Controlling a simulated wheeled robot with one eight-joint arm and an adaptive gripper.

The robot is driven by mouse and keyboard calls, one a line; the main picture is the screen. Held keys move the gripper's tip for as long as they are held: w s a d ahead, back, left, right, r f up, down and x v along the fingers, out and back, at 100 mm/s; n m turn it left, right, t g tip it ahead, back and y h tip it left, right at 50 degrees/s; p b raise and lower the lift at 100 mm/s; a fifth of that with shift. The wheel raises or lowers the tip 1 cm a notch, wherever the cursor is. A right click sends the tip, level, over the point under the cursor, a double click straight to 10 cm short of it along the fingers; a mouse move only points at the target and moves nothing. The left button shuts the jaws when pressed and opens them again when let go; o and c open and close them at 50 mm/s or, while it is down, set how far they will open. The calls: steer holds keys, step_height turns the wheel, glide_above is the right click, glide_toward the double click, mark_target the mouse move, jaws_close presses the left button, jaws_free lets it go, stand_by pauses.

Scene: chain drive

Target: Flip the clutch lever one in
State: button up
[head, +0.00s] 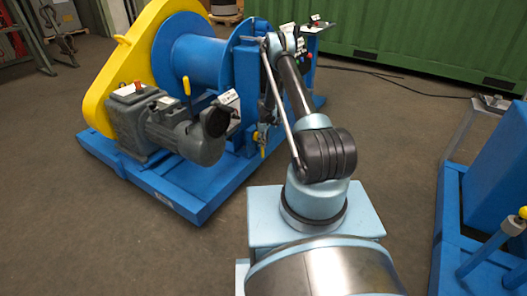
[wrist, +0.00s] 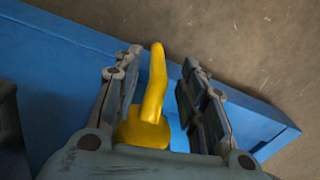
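A yellow lever (wrist: 153,100), which I take to be the clutch lever, stands between the two fingers of my gripper (wrist: 160,65) in the wrist view. The fingers are open, with a gap visible on the right of the lever's upper part. The lever's base is partly hidden by the gripper body. In the head view my gripper is mostly hidden behind my arm, beside the blue winch frame (head: 246,85). A small yellow part (head: 256,136) shows there; I cannot tell for sure that it is the same lever.
The winch has a blue drum (head: 200,55), a yellow chain guard (head: 125,60), a grey motor (head: 170,125) and another yellow handle (head: 187,87). Its blue base (head: 190,190) sits on the floor. Another blue machine (head: 495,190) stands at the right.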

steer(key=shift+s+f, duration=0.15)
steer(key=shift+f, duration=2.8)
jaws_close()
